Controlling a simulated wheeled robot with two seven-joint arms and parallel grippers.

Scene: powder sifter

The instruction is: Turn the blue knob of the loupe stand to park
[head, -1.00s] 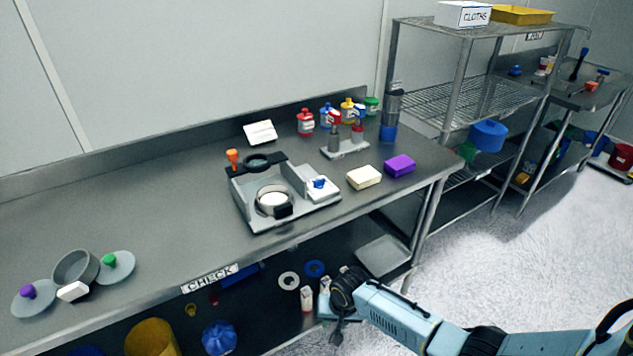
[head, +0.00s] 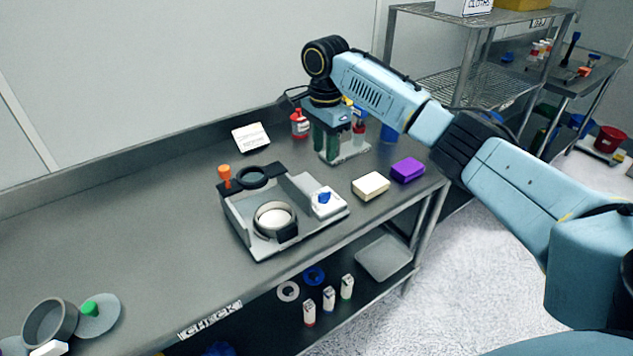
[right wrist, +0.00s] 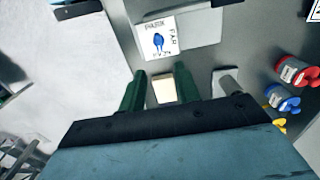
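The grey loupe stand (head: 262,240) sits on the metal bench with a black-rimmed lens and a ring on it. Its blue knob (head: 325,197) is on a white plate at the stand's right side. In the right wrist view the blue knob (right wrist: 158,40) shows with small lettering around it; one word reads FAR, the others are hard to read. My right gripper (head: 327,150) points down above the bench, behind and apart from the knob. Its two green fingers (right wrist: 160,92) are apart with nothing held. My left gripper is not in view.
A cream block (head: 370,186) and a purple block (head: 408,170) lie right of the stand. A red bottle (head: 300,124) and others stand at the back, partly hidden by my right arm. A white card (head: 251,137) stands behind the stand.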

